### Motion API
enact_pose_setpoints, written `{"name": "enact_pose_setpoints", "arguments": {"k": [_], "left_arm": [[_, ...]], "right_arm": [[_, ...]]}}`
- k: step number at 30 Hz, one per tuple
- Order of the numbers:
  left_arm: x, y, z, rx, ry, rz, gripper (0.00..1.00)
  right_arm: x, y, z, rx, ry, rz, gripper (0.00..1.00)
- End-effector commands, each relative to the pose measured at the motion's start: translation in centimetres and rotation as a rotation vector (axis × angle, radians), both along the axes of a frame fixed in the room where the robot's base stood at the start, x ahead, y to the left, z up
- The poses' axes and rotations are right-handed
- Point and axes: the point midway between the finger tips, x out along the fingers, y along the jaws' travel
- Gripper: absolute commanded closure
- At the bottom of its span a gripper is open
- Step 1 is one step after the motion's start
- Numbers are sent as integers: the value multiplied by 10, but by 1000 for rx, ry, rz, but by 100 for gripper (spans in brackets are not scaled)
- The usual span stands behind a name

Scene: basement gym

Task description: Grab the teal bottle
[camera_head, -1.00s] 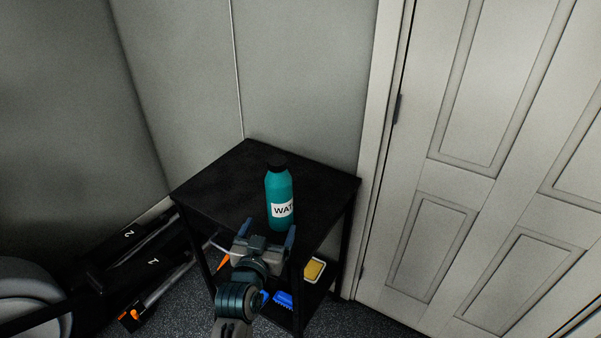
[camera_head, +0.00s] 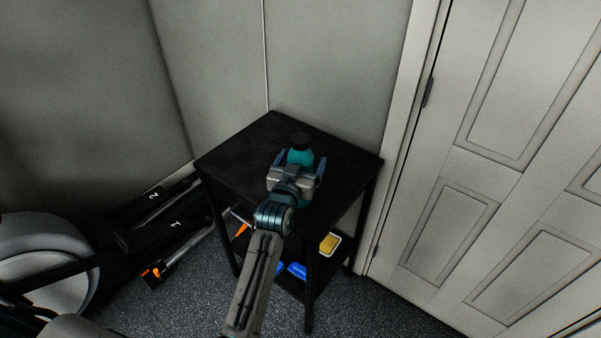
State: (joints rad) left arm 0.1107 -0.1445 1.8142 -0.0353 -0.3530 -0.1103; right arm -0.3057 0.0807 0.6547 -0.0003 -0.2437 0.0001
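The teal bottle (camera_head: 301,157) with a black cap stands upright on the black side table (camera_head: 238,151). Its lower part and label are hidden behind my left gripper (camera_head: 298,165). That gripper's arm comes up from the bottom edge, left of centre. Its two fingers are spread, one on each side of the bottle, with a gap showing beside it. I cannot tell how deep the bottle sits between them. My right gripper is not in view.
The table's lower shelf holds a yellow item (camera_head: 329,243) and blue items (camera_head: 296,269). Walls stand behind the table, and a white panelled door (camera_head: 440,230) is to the right. Black gym equipment (camera_head: 150,225) lies on the floor at left.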

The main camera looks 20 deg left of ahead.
Motion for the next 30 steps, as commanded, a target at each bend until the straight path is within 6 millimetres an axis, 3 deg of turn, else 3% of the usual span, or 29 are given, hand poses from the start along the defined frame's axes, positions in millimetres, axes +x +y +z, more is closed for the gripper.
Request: {"name": "enact_pose_setpoints", "arguments": {"k": [10, 18, 30], "left_arm": [[9, 0, -1, 0, 0, 0, 13], [9, 0, -1, 0, 1, 0, 63], [11, 0, 5, 0, 0, 0, 63]], "right_arm": [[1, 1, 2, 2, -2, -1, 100], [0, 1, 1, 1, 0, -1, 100], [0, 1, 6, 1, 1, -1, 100]]}}
